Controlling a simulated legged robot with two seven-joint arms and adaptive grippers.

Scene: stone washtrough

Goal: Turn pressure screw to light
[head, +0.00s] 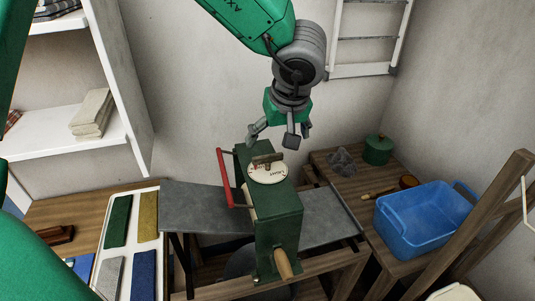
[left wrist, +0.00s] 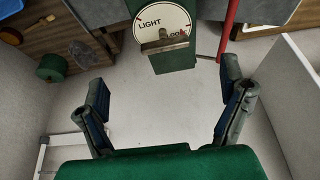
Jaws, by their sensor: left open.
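The pressure screw is a metal bar handle (head: 267,159) on a white round dial (head: 268,172) on top of a green mangle housing (head: 279,218). In the left wrist view the dial (left wrist: 148,24) reads "LIGHT" at its left, and other lettering at its right is partly covered by the bar (left wrist: 164,43). My left gripper (head: 277,138) is just above and behind the bar in the head view. It is open and empty, with its fingers (left wrist: 165,108) wide apart, and the bar lies beyond them, untouched. My right gripper is not in view.
A red handle (head: 224,178) stands along the housing's left side, and a wooden crank grip (head: 283,263) sticks out in front. A blue tub (head: 425,220) and green canister (head: 378,149) stand at the right. Shelves (head: 70,141) are at the left.

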